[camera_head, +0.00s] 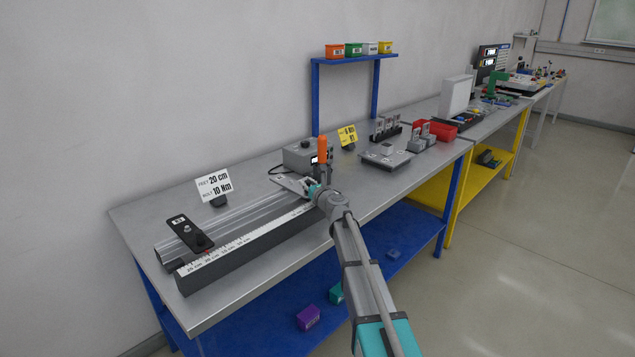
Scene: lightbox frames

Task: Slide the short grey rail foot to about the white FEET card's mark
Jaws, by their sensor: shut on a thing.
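The short grey rail foot (289,183) is a flat light-grey plate lying across the right part of the silver rail (240,212). My gripper (312,190) is at its right end and shut on it; the fingertips are small and partly hidden. The white FEET card (214,186) stands behind the rail and reads "FEET 20 cm" and "BOLT 10 Nm". A white scale (245,234) with centimetre marks runs along the front of the rail. Its larger numbers, 25 cm and 20 cm, are at the left, far from the grey foot.
A black foot (188,232) with a knob sits across the rail's left end. An orange-handled tool (322,150) stands just behind my gripper, near a grey box (299,156). A yellow card (348,136) stands behind. The rail between the two feet looks clear.

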